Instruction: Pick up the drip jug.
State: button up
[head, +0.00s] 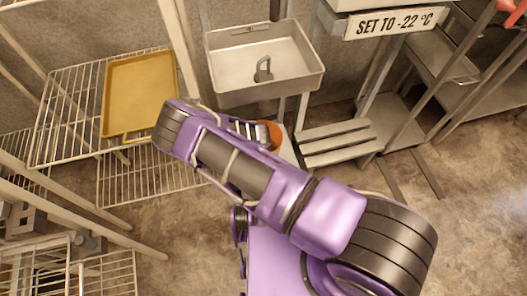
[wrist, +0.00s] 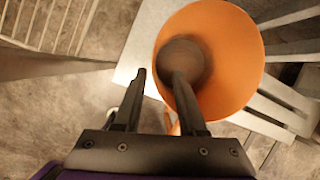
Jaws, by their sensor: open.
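The drip jug (wrist: 225,40) is an orange round vessel, seen from above in the wrist view, with a dark brownish round patch inside it. A small orange part, possibly its handle, shows below its rim between my fingers. My gripper (wrist: 160,76) is open. Its right finger overlaps the jug's opening and its left finger lies outside the rim over the pale surface; I cannot tell the height between fingers and jug. In the head view, only a bit of the orange jug (head: 274,134) shows beside my arm, which hides the rest.
The jug is above a pale flat surface (wrist: 150,32). A slatted step (head: 337,143) stands just right of it in the head view. A metal sink (head: 265,84) hangs behind. A wire rack (head: 85,110) with a yellow tray (head: 140,92) stands left. Floor is open at right.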

jog(key=x, duration=0.3)
jog(key=b+x, duration=0.1)
jog(key=x, duration=0.3)
jog(key=shift+s+a+f+b, duration=0.1)
jog(key=shift+a+b, duration=0.15)
jog(key=shift+b, duration=0.1)
jog(key=shift+w+a+f, duration=0.1)
jog(key=shift+w+f, duration=0.15)
jog(key=shift+f, duration=0.25)
grip_shut()
jog(key=shift+r, duration=0.1)
dwell(0.5)
